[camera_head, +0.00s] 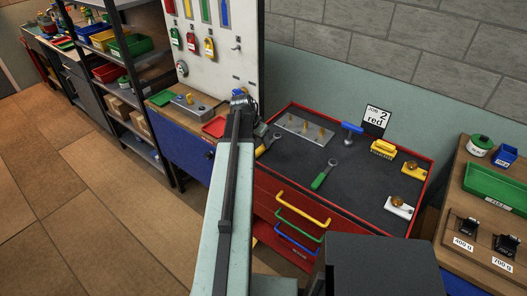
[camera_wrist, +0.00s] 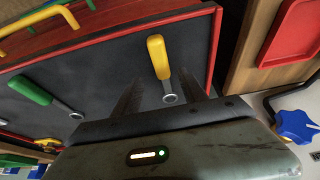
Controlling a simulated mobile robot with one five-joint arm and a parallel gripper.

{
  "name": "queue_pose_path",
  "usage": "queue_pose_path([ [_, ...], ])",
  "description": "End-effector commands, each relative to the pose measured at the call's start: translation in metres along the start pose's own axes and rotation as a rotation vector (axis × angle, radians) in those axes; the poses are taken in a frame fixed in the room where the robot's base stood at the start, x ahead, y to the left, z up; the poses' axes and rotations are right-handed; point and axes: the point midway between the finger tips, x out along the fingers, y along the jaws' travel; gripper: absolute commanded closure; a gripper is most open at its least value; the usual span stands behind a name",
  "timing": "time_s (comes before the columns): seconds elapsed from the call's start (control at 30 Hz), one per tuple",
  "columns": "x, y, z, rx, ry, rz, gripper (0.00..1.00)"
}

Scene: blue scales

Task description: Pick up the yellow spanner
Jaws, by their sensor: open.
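The yellow spanner (camera_wrist: 157,57) has a yellow handle and a grey ring end. It lies on the dark top of the red-edged cabinet (camera_wrist: 110,55). In the wrist view it shows between the two dark fingers of my gripper (camera_wrist: 161,77), with the ring end nearer the palm. The fingers are apart and hold nothing; I cannot tell their height above the surface. In the head view the spanner's handle (camera_head: 261,150) shows at the cabinet's left edge, partly hidden by my arm and gripper (camera_head: 264,137).
A green spanner (camera_head: 323,175) lies to the right on the same top. A metal plate with pegs (camera_head: 304,128), a blue T-handle (camera_head: 351,128) and a yellow block (camera_head: 383,150) stand further back. A red tray (camera_head: 214,127) is on the bench to the left.

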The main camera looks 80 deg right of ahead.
Motion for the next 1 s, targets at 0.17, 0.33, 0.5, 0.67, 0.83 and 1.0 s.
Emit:
queue_pose_path([
  [0.17,0.030,-0.004,-0.001,0.000,0.000,0.000,0.50],
  [0.33,0.053,-0.004,-0.002,0.001,0.000,0.000,0.50],
  [0.5,0.050,-0.004,-0.004,0.001,0.000,0.000,0.50],
  [0.67,0.050,-0.003,-0.004,0.002,0.000,0.001,0.81],
  [0.83,0.050,-0.003,-0.004,0.001,0.000,0.001,1.00],
  [1.0,0.050,-0.003,-0.004,0.001,0.000,0.001,1.00],
])
